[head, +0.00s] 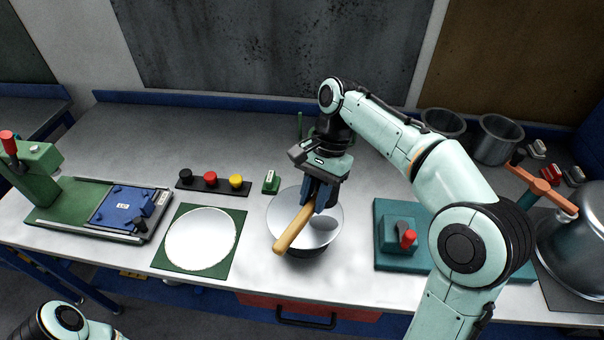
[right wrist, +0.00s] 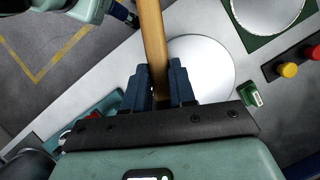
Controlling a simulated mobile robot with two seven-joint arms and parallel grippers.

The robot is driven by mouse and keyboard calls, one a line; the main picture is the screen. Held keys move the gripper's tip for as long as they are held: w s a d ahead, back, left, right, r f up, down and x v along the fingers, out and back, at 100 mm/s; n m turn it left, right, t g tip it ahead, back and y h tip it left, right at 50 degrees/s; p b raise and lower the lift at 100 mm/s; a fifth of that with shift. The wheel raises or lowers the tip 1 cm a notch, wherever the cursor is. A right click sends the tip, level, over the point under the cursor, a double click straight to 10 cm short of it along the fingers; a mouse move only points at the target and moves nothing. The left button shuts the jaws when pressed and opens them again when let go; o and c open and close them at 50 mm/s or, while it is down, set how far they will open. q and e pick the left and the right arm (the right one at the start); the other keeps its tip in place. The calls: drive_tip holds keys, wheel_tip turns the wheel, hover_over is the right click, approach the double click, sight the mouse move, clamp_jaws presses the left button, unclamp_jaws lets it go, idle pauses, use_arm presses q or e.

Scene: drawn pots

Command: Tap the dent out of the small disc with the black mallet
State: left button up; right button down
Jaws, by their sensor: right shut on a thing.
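My right gripper (head: 322,199) is shut on a light wooden handle (head: 292,232), which it holds slanting over a shiny round disc (head: 280,208). The handle also shows in the right wrist view (right wrist: 152,40), running up from between the dark blue fingers. No black mallet head can be made out; the gripper hides the handle's far part. The disc is on a dark round support (head: 308,251); it also shows in the right wrist view (right wrist: 212,70). No dent can be made out. My left gripper shows only as a blue finger part (right wrist: 122,13) at the right wrist view's top edge.
Another shiny disc (head: 200,240) lies on a green mat (head: 160,262) to the left. Black, red and yellow knobs (head: 210,182) and a small green block (head: 271,181) stand behind. A teal device (head: 388,225) is right; metal pots (head: 500,140) stand at the back right.

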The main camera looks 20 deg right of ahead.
drive_tip(key=shift+s, duration=0.45)
drive_tip(key=shift+w, duration=0.1)
wheel_tip(320, 180, down, 4)
drive_tip(key=shift+f+b, duration=0.15)
drive_tip(key=shift+b, duration=0.6)
use_arm(q)
drive_tip(key=s+f, duration=0.2)
drive_tip(key=s, duration=0.1)
drive_tip(key=shift+s+f, duration=0.15)
drive_tip(key=shift+f, duration=0.1)
use_arm(e)
drive_tip(key=shift+f, duration=0.6)
